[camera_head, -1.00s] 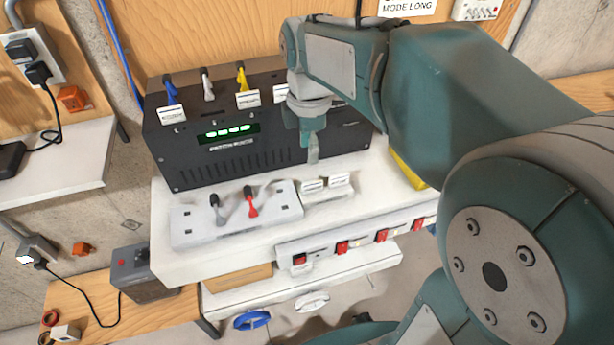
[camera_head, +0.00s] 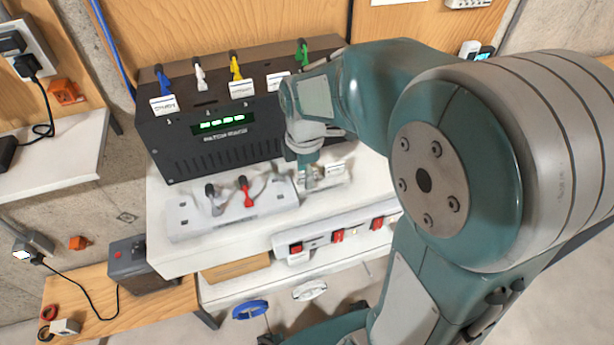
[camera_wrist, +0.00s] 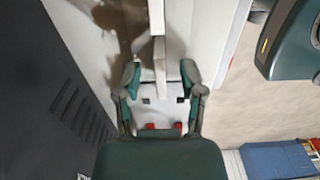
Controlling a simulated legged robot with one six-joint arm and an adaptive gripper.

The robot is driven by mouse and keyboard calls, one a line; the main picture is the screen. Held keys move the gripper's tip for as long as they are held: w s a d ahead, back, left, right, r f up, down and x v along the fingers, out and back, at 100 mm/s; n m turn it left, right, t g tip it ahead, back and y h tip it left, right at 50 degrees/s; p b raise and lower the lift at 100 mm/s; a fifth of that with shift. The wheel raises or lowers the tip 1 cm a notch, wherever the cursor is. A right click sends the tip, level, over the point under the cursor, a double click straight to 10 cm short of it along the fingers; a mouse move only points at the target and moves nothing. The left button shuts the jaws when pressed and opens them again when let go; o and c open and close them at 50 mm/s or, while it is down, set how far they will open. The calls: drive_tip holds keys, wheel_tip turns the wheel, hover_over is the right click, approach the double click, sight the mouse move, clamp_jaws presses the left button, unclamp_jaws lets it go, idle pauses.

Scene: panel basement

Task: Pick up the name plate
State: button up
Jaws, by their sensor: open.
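A small white name plate (camera_head: 335,168) stands on a holder strip on the white shelf, in front of the black box, in the head view. My gripper (camera_head: 308,182) points down just left of it and partly covers the spot where a second plate stood. In the wrist view my gripper (camera_wrist: 160,76) is open, its fingers on either side of a white plate edge (camera_wrist: 160,62). Another plate edge (camera_wrist: 158,18) lies beyond it in line. I see gaps between the fingers and the plate. I cannot tell the fingertip height.
The black box (camera_head: 225,150) with coloured plugs and labels rises close behind my gripper. A white socket block (camera_head: 185,215) with a black and a red plug is at left. A power strip (camera_head: 318,243) with red switches runs along the shelf front.

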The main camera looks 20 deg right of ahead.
clamp_jaws()
drive_tip(key=shift+r, duration=0.1)
drive_tip(key=shift+r, duration=0.65)
drive_tip(key=s+r, duration=1.1)
drive_tip(key=s, duration=0.3)
drive_tip(key=shift+r, duration=0.3)
